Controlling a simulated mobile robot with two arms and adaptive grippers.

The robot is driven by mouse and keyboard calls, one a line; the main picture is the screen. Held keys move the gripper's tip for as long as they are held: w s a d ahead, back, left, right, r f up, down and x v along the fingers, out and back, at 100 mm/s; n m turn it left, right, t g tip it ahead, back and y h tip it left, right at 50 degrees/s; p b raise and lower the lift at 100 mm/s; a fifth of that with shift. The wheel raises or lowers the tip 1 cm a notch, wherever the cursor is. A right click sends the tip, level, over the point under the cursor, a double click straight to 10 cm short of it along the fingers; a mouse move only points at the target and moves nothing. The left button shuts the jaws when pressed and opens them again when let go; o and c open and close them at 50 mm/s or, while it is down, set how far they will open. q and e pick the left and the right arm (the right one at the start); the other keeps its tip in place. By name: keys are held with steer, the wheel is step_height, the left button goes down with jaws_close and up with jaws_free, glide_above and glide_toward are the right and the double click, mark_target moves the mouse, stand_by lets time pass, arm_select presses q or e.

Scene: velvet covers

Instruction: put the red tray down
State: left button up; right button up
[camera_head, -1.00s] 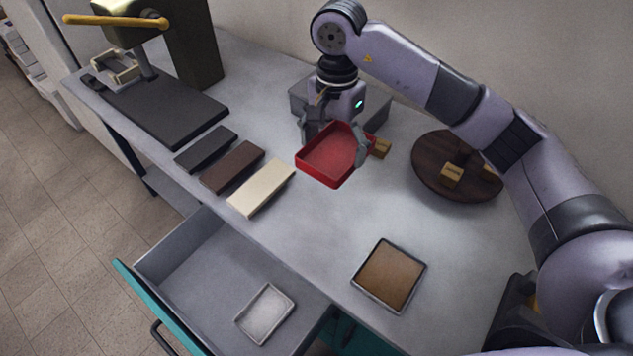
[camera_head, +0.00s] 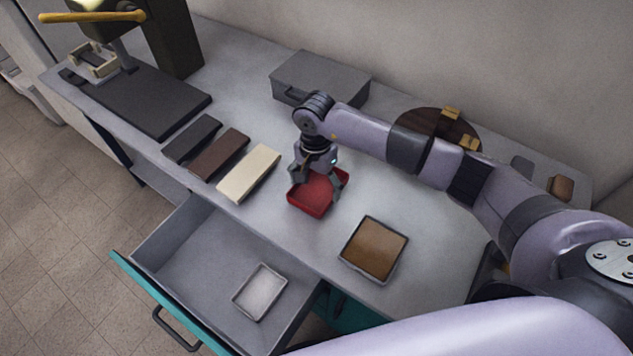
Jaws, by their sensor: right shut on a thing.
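The red tray (camera_head: 311,198) is shallow and open-topped. It is over the grey tabletop, between the cream block and the brown-filled tray, and looks level and at or very near the surface. I cannot tell whether it touches the table. My right gripper (camera_head: 318,187) is above it, pointing down and shut on it, with its fingers at the tray's far side and hiding part of the inside. My left gripper is not in view.
A brown-filled tray (camera_head: 374,249) is to the right, near the front edge. Cream (camera_head: 249,173), brown (camera_head: 219,154) and black (camera_head: 192,139) blocks lie left. An open drawer (camera_head: 196,245) in front holds a small pale tray (camera_head: 260,291). A grey box (camera_head: 320,79) and round dark board (camera_head: 428,121) stand behind.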

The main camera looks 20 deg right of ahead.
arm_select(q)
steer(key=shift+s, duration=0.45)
arm_select(e)
steer(key=shift+f, duration=0.25)
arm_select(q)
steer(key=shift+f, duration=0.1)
arm_select(e)
steer(key=shift+f, duration=0.1)
steer(key=shift+f+b, duration=0.1)
steer(key=shift+b, duration=0.2)
steer(key=o, duration=0.9)
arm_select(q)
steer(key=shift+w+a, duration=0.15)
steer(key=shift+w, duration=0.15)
arm_select(e)
steer(key=o, duration=0.3)
